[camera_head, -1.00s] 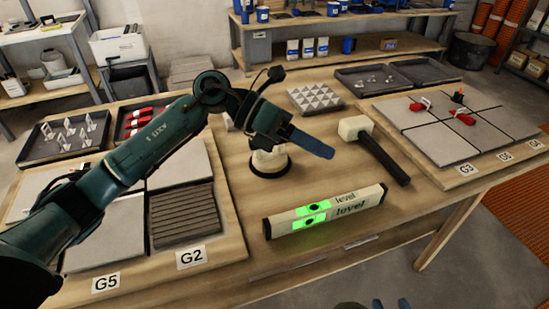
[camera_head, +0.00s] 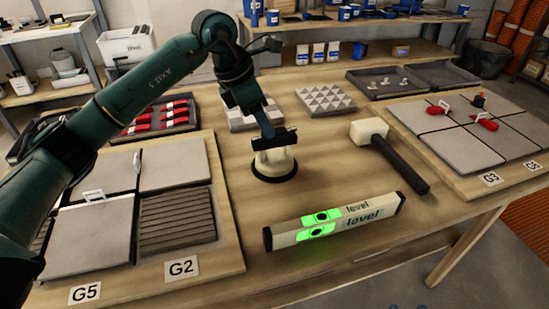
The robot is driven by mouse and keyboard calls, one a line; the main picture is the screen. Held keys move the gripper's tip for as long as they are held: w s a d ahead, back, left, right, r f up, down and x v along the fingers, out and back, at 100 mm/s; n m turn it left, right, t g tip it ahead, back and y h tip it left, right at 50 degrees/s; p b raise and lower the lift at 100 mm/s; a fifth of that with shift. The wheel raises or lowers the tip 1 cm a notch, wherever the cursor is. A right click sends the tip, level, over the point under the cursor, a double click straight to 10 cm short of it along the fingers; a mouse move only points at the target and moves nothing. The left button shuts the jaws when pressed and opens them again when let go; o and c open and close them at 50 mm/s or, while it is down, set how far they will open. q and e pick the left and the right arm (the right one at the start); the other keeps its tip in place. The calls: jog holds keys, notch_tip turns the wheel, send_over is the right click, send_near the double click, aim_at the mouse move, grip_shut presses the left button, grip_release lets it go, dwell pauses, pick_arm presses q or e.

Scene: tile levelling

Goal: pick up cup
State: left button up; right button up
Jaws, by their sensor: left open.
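The cup (camera_head: 274,168) is a cream suction cup with a black round base. It stands upright on the wooden table, left of the mallet and behind the level. My left gripper (camera_head: 272,136) points down at the top of the cup, with its jaws open. A dark finger hides part of the cup's top, and I cannot tell whether it touches.
A level (camera_head: 385,213) lies in front of the cup, and a mallet (camera_head: 395,160) lies to its right. Tile boards flank them, G2 and G5 at left (camera_head: 215,262), G3 at right (camera_head: 468,182). A patterned tile (camera_head: 326,100) lies behind. Bare table surrounds the cup.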

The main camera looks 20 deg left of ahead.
pick_arm(q)
jog(key=x, duration=0.5)
jog(key=shift+w+d, duration=0.3)
jog(key=shift+d, duration=0.05)
jog(key=shift+r, duration=0.1)
grip_shut()
